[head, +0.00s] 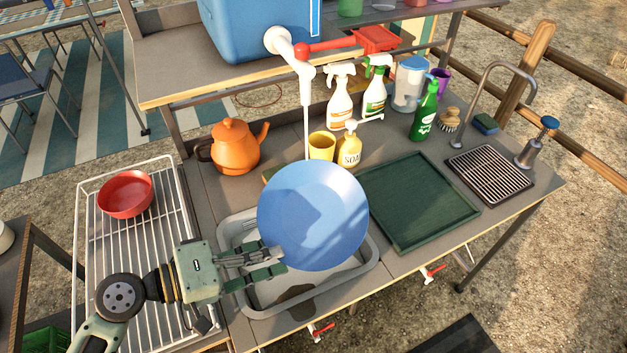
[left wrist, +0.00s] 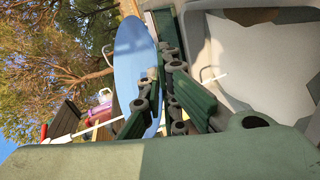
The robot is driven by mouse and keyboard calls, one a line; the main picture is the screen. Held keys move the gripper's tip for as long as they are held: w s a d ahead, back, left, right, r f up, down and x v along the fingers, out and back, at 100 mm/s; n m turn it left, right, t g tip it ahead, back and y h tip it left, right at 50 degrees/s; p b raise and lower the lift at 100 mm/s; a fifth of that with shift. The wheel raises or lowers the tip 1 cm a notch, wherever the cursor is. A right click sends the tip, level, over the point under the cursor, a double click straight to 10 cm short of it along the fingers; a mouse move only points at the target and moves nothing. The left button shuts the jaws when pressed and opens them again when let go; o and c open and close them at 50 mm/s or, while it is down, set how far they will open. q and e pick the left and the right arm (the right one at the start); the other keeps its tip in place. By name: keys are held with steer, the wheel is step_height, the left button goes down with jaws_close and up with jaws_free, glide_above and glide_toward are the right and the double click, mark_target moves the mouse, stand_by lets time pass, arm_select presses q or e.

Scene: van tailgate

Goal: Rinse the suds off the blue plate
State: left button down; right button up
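The blue plate (head: 313,215) is tilted above the grey sink basin (head: 372,278), its broad face toward the head camera. My left gripper (head: 272,256) is shut on its lower left rim. In the left wrist view the plate (left wrist: 135,70) stands between the fingers (left wrist: 165,100). No suds show on the visible face, only a darker shadow; the other face is hidden. A thin white stream (head: 307,135) falls from the white spigot (head: 303,70) to the plate's upper edge. Whether it lands on the plate or behind it, I cannot tell. My right gripper is out of view.
A white wire rack (head: 168,180) holding a red bowl (head: 126,194) stands at the left. An orange kettle (head: 235,146), yellow cup (head: 321,146) and soap bottle (head: 349,147) are behind the plate. A green tray (head: 420,200) lies empty at the right. Spray bottles stand behind.

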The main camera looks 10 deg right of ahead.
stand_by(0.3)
